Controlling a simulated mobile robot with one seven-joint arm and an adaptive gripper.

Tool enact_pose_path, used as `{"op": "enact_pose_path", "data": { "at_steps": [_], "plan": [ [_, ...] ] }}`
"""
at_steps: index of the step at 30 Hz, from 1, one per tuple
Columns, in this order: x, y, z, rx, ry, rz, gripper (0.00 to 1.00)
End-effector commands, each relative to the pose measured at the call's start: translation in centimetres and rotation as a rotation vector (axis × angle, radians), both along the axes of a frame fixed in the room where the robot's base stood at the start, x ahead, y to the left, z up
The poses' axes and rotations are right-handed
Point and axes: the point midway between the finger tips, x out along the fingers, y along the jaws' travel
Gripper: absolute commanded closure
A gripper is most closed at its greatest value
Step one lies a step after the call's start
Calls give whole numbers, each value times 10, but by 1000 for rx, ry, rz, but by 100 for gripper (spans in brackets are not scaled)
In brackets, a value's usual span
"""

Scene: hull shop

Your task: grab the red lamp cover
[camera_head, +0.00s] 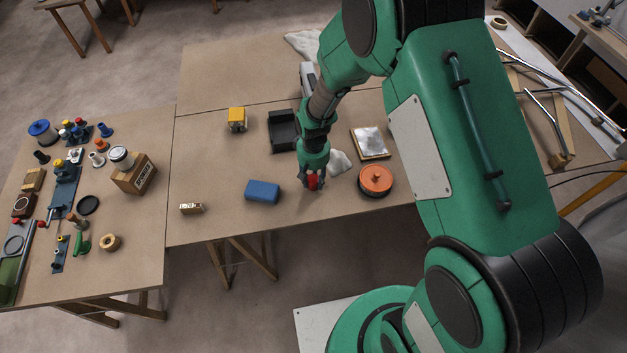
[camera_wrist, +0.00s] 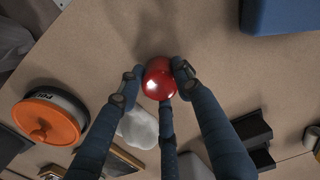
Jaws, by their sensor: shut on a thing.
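The red lamp cover (camera_wrist: 158,80) is a glossy, rounded red piece in the middle of the wrist view. My gripper (camera_wrist: 157,84) has its blue-grey fingers closed around it, with fingertips touching its sides. In the head view the red lamp cover (camera_head: 312,182) shows at the tip of my gripper (camera_head: 313,179), over the front part of the middle table. Parts of it are hidden by the fingers. I cannot tell whether it touches the table.
A blue block (camera_head: 262,191) lies left of my gripper, and an orange-lidded round tin (camera_head: 376,180) stands right. A white cloth (camera_head: 339,162), black tray (camera_head: 283,130) and framed metal plate (camera_head: 370,142) lie behind. The table's front edge is close.

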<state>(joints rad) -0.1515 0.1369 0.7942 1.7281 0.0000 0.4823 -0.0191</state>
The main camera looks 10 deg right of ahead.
Motion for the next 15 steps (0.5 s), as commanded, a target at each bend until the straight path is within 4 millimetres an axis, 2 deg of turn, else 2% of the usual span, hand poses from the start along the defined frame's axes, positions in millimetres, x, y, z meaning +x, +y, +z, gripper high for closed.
{"op": "enact_pose_path", "data": {
  "at_steps": [8,15],
  "plan": [
    [0,0,11,0,-1,0,84],
    [-4,-1,39,0,0,0,84]
  ]
}}
